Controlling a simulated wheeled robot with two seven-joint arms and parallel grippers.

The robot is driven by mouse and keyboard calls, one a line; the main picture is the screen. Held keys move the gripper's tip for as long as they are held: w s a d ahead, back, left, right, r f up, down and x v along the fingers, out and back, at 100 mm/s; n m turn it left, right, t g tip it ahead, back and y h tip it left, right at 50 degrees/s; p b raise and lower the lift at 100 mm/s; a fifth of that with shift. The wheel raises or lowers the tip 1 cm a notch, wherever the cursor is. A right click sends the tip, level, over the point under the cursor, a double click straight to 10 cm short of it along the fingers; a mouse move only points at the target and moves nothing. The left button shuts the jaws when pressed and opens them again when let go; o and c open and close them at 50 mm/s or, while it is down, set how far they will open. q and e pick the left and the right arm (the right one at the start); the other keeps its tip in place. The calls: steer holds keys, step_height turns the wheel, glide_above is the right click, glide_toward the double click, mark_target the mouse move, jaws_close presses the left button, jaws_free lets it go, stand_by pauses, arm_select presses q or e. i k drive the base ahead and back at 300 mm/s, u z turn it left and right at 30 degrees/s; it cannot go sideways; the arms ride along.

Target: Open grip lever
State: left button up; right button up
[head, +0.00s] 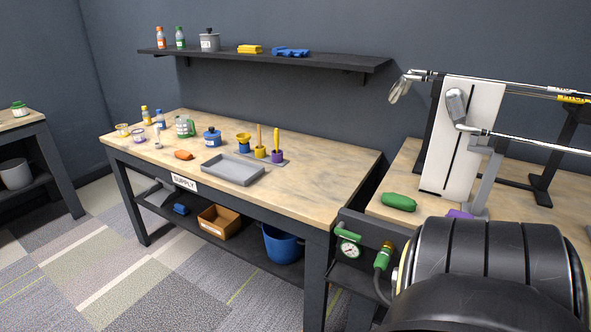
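I cannot make out a part that is clearly the grip lever. Golf clubs (485,86) lie across the upper right, with their heads near a white upright panel (468,135) on the right bench. An air gauge (348,250) with a green fitting is on the front of that bench. A green-handled connector (383,257) with a dark hose is beside it. Neither gripper shows in the head view. A large black ribbed shape fills the lower right and hides part of the right bench.
The supply table (335,165) holds a grey tray (233,169), bottles, pots and brushes in cups. A dark shelf (330,62) hangs above. A green object (398,202) lies on the right bench (408,164). A blue bucket (282,245) and cardboard box (220,222) sit below the table.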

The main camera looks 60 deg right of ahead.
mark_target(339, 230)
steer(key=i, duration=1.4)
steer(key=z, duration=1.85)
